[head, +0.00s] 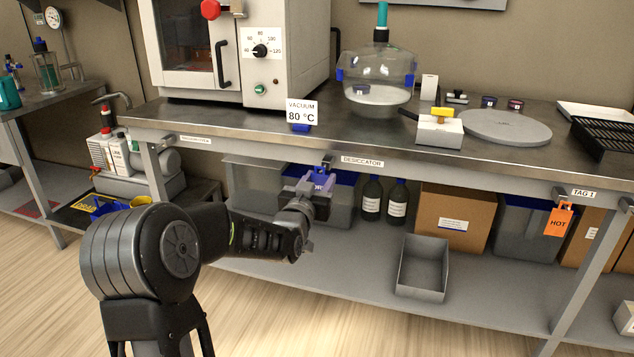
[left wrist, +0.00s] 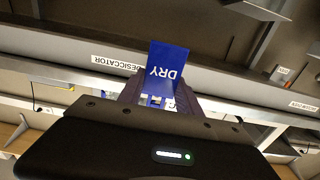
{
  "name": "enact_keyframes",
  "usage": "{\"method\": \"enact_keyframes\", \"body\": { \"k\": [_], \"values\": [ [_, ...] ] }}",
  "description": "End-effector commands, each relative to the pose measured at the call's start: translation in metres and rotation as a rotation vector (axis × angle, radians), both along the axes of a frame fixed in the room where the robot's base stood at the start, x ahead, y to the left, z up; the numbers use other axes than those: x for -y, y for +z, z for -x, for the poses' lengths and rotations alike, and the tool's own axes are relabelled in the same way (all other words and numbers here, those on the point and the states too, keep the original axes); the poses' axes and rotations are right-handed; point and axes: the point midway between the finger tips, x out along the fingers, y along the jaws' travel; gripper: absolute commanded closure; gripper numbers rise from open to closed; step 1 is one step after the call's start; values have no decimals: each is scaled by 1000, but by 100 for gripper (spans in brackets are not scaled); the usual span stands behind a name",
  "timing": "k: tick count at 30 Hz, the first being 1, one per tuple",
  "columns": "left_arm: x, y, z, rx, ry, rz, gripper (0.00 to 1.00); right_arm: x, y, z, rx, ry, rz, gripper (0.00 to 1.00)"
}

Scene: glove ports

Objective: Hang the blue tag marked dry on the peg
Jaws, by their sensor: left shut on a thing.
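My left gripper (head: 318,184) is shut on the blue tag (head: 321,181), just under the front edge of the bench. In the left wrist view the tag (left wrist: 166,66) stands out from between the fingers, and its white DRY lettering reads upside down. A peg (head: 327,161) shows at the bench rail, left of the DESICCATOR label (head: 362,161), right above the tag. The tag's top is close to this peg; I cannot tell whether they touch. My right gripper is not in view.
An orange HOT tag (head: 560,220) hangs by the TAG 1 label (head: 584,193). Another peg (head: 169,140) is beside the left rail label. Bottles, a cardboard box (head: 453,218) and a grey open tray (head: 424,265) are on the lower shelf. A glass desiccator (head: 378,78) stands on the bench.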

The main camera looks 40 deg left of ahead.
Motion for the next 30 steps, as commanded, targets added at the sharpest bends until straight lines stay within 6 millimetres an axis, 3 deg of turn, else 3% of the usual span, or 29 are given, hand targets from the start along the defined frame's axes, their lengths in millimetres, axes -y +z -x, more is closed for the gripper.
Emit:
{"method": "enact_keyframes", "body": {
  "k": [7,13,30],
  "values": [
    [-6,1,-16,2,0,-1,100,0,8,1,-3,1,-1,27],
    [-9,-8,-25,5,0,-2,100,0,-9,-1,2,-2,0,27],
    [-10,-10,-27,1,0,0,100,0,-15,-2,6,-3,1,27]
  ]
}}
